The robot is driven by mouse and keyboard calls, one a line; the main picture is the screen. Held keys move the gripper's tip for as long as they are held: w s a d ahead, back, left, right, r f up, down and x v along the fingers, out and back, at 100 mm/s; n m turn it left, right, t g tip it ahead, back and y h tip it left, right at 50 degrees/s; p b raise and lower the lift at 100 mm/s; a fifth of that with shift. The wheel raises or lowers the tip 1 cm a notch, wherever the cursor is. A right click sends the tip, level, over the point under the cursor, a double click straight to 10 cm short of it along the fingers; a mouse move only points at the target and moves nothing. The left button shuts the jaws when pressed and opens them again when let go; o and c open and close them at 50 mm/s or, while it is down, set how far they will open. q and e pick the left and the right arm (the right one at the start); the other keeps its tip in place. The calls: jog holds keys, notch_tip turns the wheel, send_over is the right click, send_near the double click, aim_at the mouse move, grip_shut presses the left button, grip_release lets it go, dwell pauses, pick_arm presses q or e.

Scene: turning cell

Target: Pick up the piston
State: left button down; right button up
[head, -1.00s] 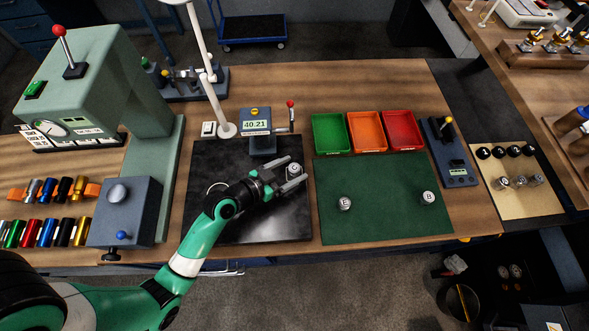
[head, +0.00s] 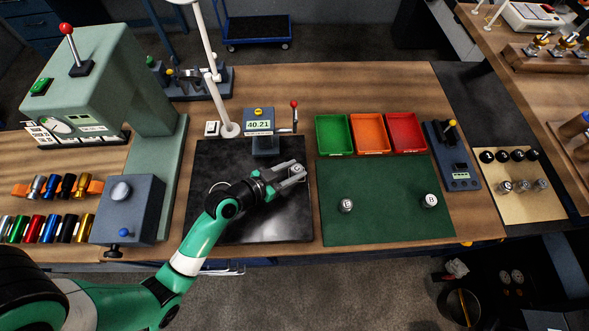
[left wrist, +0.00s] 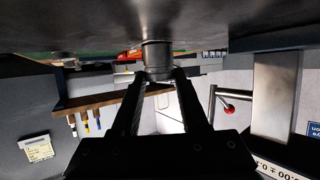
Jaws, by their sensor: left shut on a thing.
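A small silver piston (head: 299,168) with a marked top is on the black plate (head: 215,165), in front of the gauge with the 40.21 readout. My left gripper (head: 291,177) is shut on this piston, one finger on each side. In the left wrist view, the piston (left wrist: 157,58) is a grey cylinder between my fingertips (left wrist: 158,78), close against the dark plate surface; I cannot tell whether it touches it. Two more silver pistons stand on the green mat, one at left (head: 346,205) and one marked B at right (head: 430,201). My right gripper is not in view.
The gauge (head: 258,127) with a red-knobbed lever stands just behind the held piston. Green (head: 333,151), orange (head: 370,150) and red (head: 406,149) bins line the back of the green mat (head: 385,235). A green press (head: 100,80) stands at left.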

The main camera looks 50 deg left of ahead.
aim_at(293, 171)
pick_arm(q)
notch_tip(293, 171, up, 4)
jog(key=shift+f+p, duration=0.15)
jog(key=shift+p, duration=0.6)
jog(key=s+d+r+p, duration=0.1)
jog(key=s+d+r, duration=0.2)
jog(key=d, duration=0.3)
jog(key=s+d+r+p, duration=0.2)
jog(key=s+d+r, duration=0.2)
jog(key=d+r, duration=0.2)
jog(key=shift+d, duration=0.15)
jog(key=shift+r, duration=0.1)
